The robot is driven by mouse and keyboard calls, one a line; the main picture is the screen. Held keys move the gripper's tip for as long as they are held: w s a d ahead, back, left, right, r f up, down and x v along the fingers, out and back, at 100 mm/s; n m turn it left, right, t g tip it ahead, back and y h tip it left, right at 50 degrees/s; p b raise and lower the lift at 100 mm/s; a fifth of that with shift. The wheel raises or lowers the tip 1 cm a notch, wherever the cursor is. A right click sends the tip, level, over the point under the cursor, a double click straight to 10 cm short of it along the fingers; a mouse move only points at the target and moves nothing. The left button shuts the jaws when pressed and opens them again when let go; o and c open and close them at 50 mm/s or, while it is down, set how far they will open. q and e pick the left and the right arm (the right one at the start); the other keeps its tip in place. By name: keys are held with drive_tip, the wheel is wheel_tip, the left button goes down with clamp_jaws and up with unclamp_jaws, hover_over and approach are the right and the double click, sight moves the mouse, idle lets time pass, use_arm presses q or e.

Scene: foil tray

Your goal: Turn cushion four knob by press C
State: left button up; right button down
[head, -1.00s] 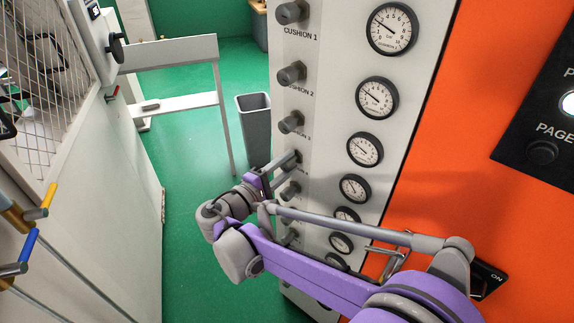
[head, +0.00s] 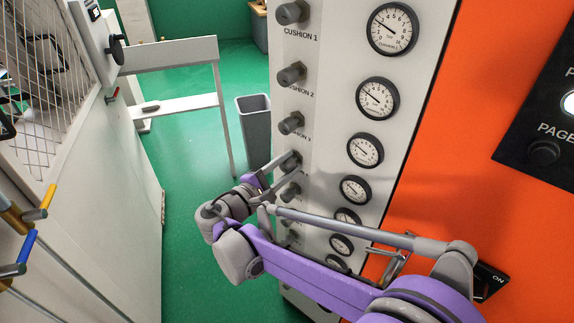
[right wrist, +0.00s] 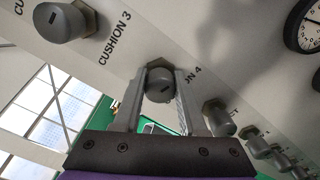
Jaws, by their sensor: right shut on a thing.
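The cushion four knob (head: 291,161) is a grey knob in the column on the white panel, fourth from the top in the head view. It also shows in the right wrist view (right wrist: 161,86), beside a partly covered label ending in "N 4". My right gripper (head: 278,167) reaches it from the lower left. In the right wrist view the two fingers (right wrist: 160,98) stand on either side of the knob and are shut on it. The knob has a dark slot mark on its face. My left gripper is not in view.
The cushion three knob (head: 291,123) is just above, and another knob (head: 289,192) is close below. Round gauges (head: 365,150) line the panel's right side. A grey bin (head: 255,130) stands on the green floor behind. Free floor lies left of the panel.

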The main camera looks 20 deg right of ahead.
drive_tip(key=shift+c, duration=2.3)
unclamp_jaws()
drive_tip(key=shift+a, duration=0.1)
drive_tip(key=v, duration=1)
drive_tip(key=shift+s+a+b, duration=0.25)
drive_tip(key=shift+b, duration=0.15)
